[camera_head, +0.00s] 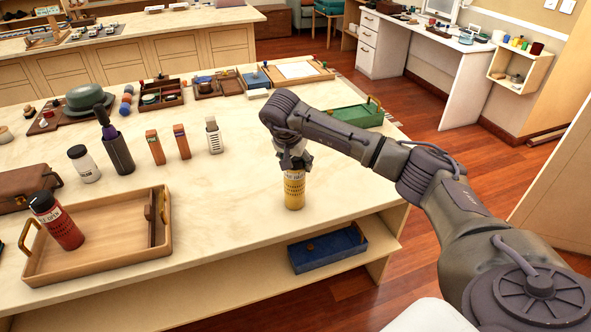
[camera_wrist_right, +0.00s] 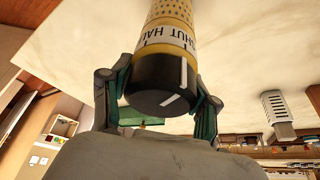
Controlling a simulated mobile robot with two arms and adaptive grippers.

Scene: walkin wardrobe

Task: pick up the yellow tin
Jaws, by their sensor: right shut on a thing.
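The yellow tin (camera_head: 294,190) stands upright near the front edge of the pale counter (camera_head: 225,220) in the head view. It has a white label band with dark lettering and a black lid, which show in the right wrist view (camera_wrist_right: 178,25). My right gripper (camera_head: 294,160) comes down on it from above. In the right wrist view its two fingers (camera_wrist_right: 160,88) are closed on either side of the black lid. I cannot tell whether the tin's base touches the counter. My left gripper is not in view.
A wooden tray (camera_head: 110,259) with a red tin (camera_head: 57,222) is at the left. Several upright items, including a grey-white one (camera_head: 213,136), stand left of the tin. A green tray (camera_head: 350,117) lies behind my right arm. A blue tray (camera_head: 328,251) sits on the lower shelf.

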